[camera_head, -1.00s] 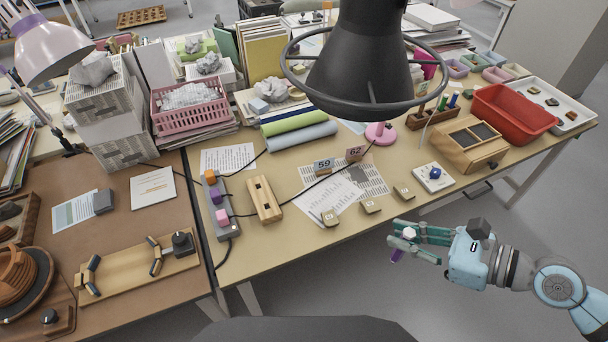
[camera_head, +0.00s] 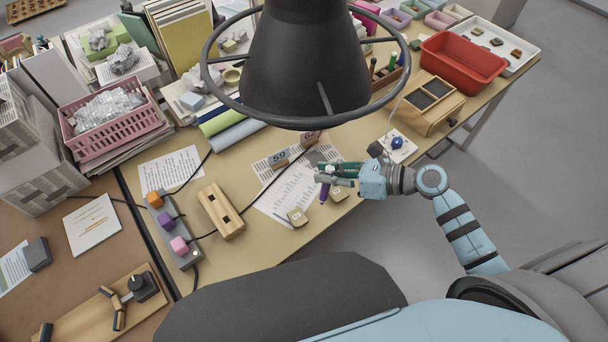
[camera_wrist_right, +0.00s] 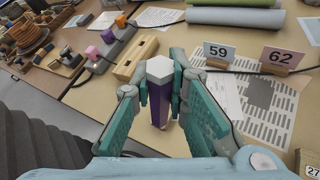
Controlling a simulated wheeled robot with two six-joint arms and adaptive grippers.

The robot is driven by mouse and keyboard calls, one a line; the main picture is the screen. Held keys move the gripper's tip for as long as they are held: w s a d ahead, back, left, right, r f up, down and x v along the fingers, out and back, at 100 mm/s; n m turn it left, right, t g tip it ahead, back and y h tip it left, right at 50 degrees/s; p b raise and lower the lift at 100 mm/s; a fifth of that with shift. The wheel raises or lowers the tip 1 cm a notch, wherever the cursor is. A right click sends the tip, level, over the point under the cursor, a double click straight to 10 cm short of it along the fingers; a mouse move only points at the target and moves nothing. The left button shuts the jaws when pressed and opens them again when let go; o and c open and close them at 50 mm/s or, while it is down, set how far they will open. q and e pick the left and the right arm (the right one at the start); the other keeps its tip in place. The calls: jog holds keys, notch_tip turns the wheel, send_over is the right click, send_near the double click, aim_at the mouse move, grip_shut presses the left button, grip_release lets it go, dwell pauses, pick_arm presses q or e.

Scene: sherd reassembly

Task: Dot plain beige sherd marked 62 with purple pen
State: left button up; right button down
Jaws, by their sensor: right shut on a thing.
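My right gripper (camera_head: 325,177) is shut on the purple pen (camera_head: 324,191), above the front part of the table. In the right wrist view the pen (camera_wrist_right: 159,105) stands roughly upright between the fingers, its pale hexagonal end up; its lower tip is not clear. The card 62 (camera_wrist_right: 278,59) stands on a small wooden holder, right of the card 59 (camera_wrist_right: 217,54). Small beige pieces (camera_head: 297,217) with labels lie near the front edge, another (camera_head: 337,194) beside the gripper. I cannot read 62 on any of these. My left gripper is out of view.
A wooden slotted block (camera_head: 221,210) and a grey strip with coloured blocks (camera_head: 176,234) lie to the left. Printed sheets (camera_head: 275,203) lie under the cards. A large black lamp (camera_head: 305,70) hangs over the back. A red bin (camera_head: 462,60) stands at the right.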

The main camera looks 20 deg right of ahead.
pick_arm(q)
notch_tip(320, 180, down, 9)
jog(key=b, duration=0.8)
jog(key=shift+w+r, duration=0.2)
pick_arm(e)
jog(key=w+a+f+g, duration=0.1)
jog(key=a+f, duration=0.4)
jog(key=f, duration=0.3)
jog(key=shift+w+f+y, duration=0.15)
jog(key=shift+w+y, duration=0.15)
jog(key=shift+y, duration=0.1)
jog(key=shift+a, duration=0.1)
pick_arm(q)
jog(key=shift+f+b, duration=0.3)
jog(key=shift+b, duration=0.25)
pick_arm(e)
jog(key=shift+f, duration=0.75)
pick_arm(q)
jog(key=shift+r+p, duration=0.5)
pick_arm(e)
jog(key=shift+s, duration=0.1)
